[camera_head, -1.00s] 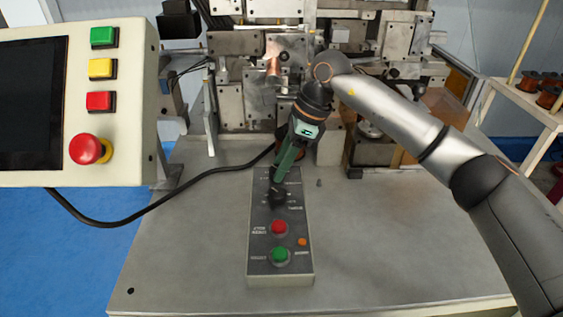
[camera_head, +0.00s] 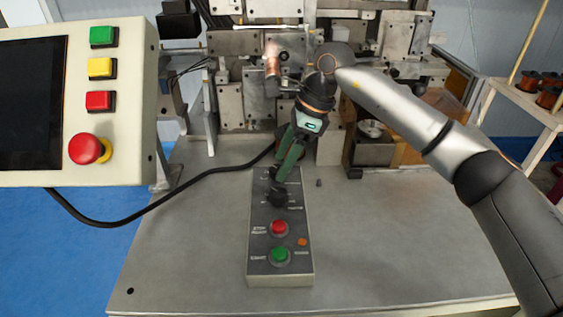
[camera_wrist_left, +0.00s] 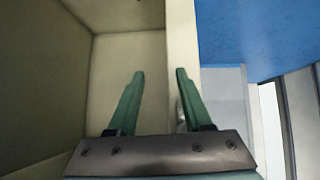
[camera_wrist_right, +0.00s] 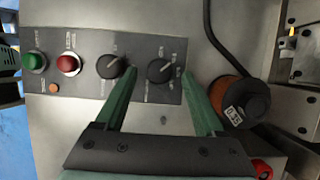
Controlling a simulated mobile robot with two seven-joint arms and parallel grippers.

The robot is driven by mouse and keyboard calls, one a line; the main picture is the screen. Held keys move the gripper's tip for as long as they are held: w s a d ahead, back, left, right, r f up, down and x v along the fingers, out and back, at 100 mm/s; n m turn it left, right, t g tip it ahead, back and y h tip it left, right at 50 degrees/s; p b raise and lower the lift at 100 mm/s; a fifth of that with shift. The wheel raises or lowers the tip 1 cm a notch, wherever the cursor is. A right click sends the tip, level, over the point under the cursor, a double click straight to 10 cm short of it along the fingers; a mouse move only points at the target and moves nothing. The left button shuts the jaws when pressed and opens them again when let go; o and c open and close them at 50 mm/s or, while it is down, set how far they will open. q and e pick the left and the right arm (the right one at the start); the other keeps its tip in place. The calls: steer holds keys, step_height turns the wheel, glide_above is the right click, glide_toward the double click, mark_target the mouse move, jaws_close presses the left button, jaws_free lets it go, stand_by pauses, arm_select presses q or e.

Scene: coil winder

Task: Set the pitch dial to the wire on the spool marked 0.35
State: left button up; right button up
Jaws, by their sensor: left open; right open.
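A grey control box (camera_head: 256,225) on the bench carries two black pointer knobs. The nearer knob (camera_head: 277,197) and the farther one show in the right wrist view as a left knob (camera_wrist_right: 110,66) and a right knob (camera_wrist_right: 159,70). Their lettering is too small to read, so I cannot tell which is the pitch dial. My right gripper (camera_head: 280,176) is open and points down over the box's far end. In its wrist view its fingertips (camera_wrist_right: 159,73) lie either side of the right knob. My left gripper (camera_wrist_left: 160,72) is open and empty.
The box also has a red button (camera_head: 279,228) and a green button (camera_head: 280,255). A control panel (camera_head: 145,110) stands at left, its black cable (camera_head: 130,221) crossing the bench. The winder (camera_head: 240,108) stands behind. More copper spools (camera_head: 548,97) sit on a shelf at right.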

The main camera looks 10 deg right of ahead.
steer(key=v, duration=1.1)
steer(key=shift+s, duration=0.1)
